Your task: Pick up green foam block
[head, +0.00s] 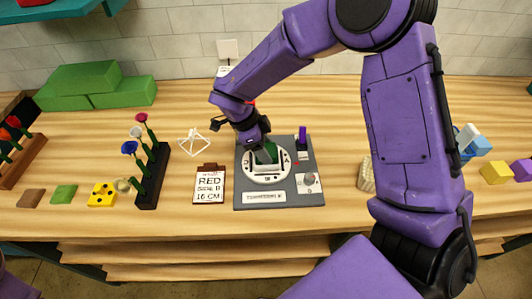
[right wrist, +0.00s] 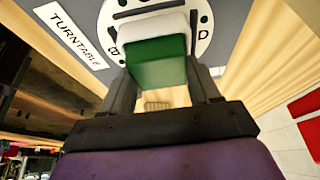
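The green foam block (right wrist: 158,62) sits between the two fingers of my right gripper (right wrist: 160,88) in the right wrist view, with a finger against each side. A white piece adjoins its far end. In the head view a small part of the block (head: 269,152) shows over the round white turntable (head: 265,178), below my right gripper (head: 258,148). The fingers and arm hide the rest of it, and I cannot tell if it is clear of the turntable. My left gripper is not in view.
The turntable is on a grey board (head: 245,200). A "RED SIDE B 16 CM" card (head: 209,184), a white wire frame (head: 194,142) and a black flower rack (head: 152,180) stand to its left. Large green blocks (head: 95,85) lie at the back left. A woven cup (head: 366,174) stands right.

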